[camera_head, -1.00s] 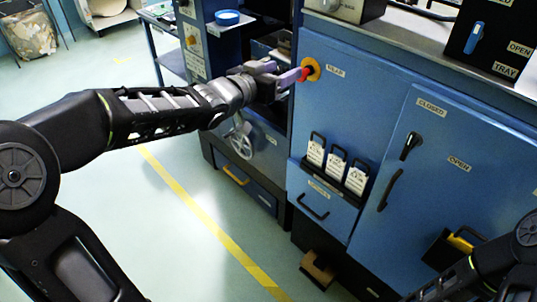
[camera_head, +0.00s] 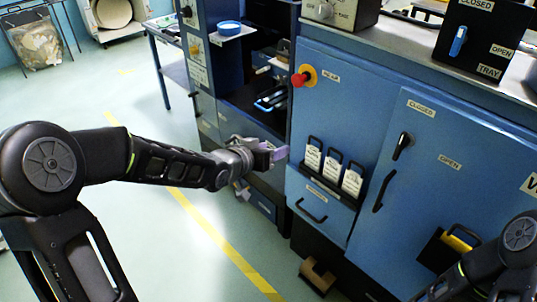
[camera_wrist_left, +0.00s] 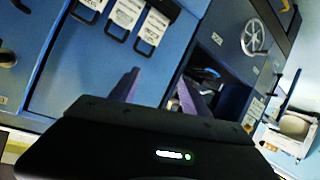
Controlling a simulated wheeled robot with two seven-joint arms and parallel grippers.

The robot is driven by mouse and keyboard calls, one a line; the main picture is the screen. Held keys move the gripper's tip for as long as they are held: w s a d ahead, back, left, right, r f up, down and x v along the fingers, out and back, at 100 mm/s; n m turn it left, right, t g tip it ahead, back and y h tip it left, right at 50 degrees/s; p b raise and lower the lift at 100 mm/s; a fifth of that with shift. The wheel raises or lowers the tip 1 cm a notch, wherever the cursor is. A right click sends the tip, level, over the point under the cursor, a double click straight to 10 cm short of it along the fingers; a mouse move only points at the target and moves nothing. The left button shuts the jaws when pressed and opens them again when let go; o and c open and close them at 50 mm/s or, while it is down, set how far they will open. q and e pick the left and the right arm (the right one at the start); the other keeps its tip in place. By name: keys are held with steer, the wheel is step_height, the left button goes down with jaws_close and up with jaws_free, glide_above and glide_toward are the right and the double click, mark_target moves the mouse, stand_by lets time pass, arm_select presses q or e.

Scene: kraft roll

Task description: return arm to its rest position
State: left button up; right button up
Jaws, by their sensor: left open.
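My left arm comes in from the left in the head view. Its gripper (camera_head: 272,154) is open and empty, in front of the blue machine, below and to the left of the red button (camera_head: 299,79). In the left wrist view my left gripper (camera_wrist_left: 158,90) shows two purple fingers spread apart with nothing between them, facing the blue cabinet front. My right arm shows at the lower right edge of the head view, but its gripper is out of frame.
The blue cabinet (camera_head: 420,170) has door handles and a rack of white tags (camera_head: 332,169). A dark box with a blue lever (camera_head: 459,41) stands on top. A brown object (camera_head: 317,275) lies low by the cabinet. The floor (camera_head: 140,230) at left is clear, with a yellow line.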

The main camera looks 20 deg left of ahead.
arm_select(q)
steer(key=shift+s+f, duration=0.15)
steer(key=shift+f, duration=0.1)
stand_by(0.4)
steer(key=s+d+f+n+g, duration=0.1)
steer(key=s+d+f+g, duration=0.2)
steer(key=s+f, duration=0.65)
steer(key=s+d+f+n+g, duration=0.1)
steer(key=s+d+f+g, duration=0.3)
steer(key=f, duration=1)
steer(key=s+d+f+g, duration=0.2)
steer(key=s+f, duration=0.3)
steer(key=s, duration=0.5)
steer(key=s+d+f+g, duration=0.2)
steer(key=s+f, duration=0.3)
steer(key=s, duration=0.5)
steer(key=shift+d+f+g, duration=0.3)
steer(key=shift+d+g, duration=0.1)
steer(key=shift+d, duration=0.1)
